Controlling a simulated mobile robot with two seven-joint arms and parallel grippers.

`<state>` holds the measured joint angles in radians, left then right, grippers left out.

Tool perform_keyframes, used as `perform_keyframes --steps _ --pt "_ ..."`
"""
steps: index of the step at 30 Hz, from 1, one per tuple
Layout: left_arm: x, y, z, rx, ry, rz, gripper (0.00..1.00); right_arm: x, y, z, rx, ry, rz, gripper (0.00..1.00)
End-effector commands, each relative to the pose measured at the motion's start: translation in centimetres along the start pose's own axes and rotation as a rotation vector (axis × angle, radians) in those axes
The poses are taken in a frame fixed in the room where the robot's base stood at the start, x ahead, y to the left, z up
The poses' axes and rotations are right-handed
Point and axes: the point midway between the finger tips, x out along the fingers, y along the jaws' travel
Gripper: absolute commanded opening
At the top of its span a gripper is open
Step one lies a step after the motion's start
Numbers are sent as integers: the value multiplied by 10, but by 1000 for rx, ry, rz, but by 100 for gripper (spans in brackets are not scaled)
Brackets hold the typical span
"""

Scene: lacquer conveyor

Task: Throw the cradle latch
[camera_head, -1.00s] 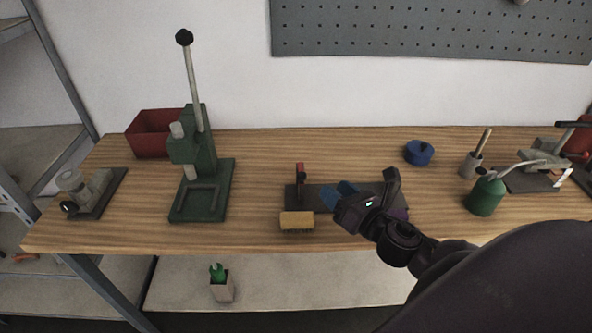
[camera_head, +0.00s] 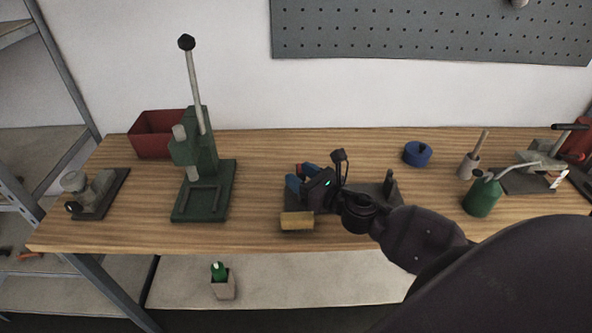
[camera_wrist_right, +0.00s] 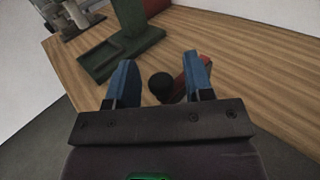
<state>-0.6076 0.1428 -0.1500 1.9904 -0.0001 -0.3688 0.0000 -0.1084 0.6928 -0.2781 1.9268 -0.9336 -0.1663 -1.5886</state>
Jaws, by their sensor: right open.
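The cradle (camera_head: 356,190) is a dark flat base with uprights near the middle of the bench, partly hidden by my right gripper and wrist. At its left end is the latch, with a red part (camera_head: 299,168) just showing behind the fingers. In the right wrist view the latch appears as a round black knob (camera_wrist_right: 160,87) with a red bar (camera_wrist_right: 185,78) beside it. My right gripper (camera_head: 300,177) has blue fingers and is open. In the wrist view the knob lies between the fingers, and the red bar is close to the right finger; contact cannot be told. My left gripper is not in view.
A yellowish block (camera_head: 297,221) lies in front of the cradle. A green lever press (camera_head: 203,170) and red bin (camera_head: 154,134) stand left. A blue round container (camera_head: 417,153) and green oil can (camera_head: 482,195) stand right. Bare wood lies between press and cradle.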

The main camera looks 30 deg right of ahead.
Motion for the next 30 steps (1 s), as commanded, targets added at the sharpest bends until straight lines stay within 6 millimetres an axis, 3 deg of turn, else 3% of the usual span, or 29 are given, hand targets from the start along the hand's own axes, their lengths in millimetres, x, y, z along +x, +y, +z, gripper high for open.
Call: perform_keyframes --steps 6,17,26,30 --pt "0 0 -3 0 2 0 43 16 0 0 1 0 -1 47" --pt "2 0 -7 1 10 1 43 19 0 0 1 0 0 46" --pt "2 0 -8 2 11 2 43 19 0 0 1 0 -1 0" --pt "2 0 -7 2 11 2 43 19 0 0 1 0 -1 0"
